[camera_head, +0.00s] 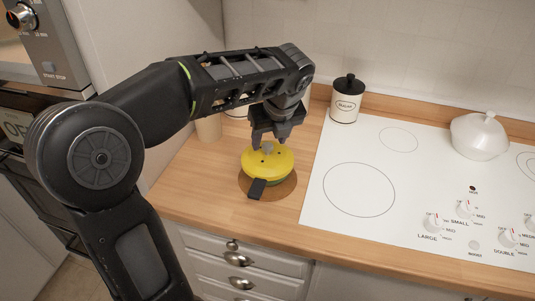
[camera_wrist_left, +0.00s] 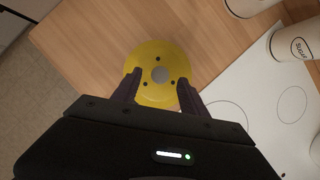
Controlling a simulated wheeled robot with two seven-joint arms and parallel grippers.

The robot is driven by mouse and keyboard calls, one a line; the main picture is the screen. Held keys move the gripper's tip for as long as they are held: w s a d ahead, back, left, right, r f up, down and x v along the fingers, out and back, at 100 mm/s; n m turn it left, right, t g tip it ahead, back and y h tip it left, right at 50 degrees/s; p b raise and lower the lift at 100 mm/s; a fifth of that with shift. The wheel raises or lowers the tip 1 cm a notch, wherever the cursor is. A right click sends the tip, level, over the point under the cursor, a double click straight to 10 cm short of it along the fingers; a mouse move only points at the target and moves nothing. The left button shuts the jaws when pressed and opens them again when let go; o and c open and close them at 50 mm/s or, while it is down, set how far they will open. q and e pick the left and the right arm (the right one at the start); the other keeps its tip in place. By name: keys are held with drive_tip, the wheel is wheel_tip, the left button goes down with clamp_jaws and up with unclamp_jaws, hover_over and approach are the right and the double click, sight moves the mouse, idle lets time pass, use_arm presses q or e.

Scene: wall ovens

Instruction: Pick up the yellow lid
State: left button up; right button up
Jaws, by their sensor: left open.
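The yellow lid (camera_head: 267,161) sits on a pan with a dark handle, on a round brown mat (camera_head: 284,188) on the wooden counter. The lid has a grey knob in its middle and a few small dark holes. My left gripper (camera_head: 269,143) is above the lid, pointing down, with its fingers close to the knob. In the left wrist view the lid (camera_wrist_left: 157,60) shows between and beyond the open fingers of my left gripper (camera_wrist_left: 157,88). Nothing is held. I cannot tell whether the fingers touch the lid. My right gripper is not in view.
A white stovetop (camera_head: 335,228) with knobs lies right of the lid. A sugar canister (camera_head: 345,104) stands behind it, and a white lidded pot (camera_head: 479,137) is at the far right. Another canister (camera_head: 209,128) is partly behind my arm. Drawers are below the counter's front edge.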

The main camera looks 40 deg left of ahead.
sight(267, 153)
use_arm(q)
drive_tip(key=x, duration=0.2)
drive_tip(key=shift+w+a+f, duration=0.1)
drive_tip(key=shift+a+f, duration=0.05)
drive_tip(key=shift+f, duration=0.1)
drive_tip(key=shift+c, duration=0.3)
clamp_jaws()
idle(0.4)
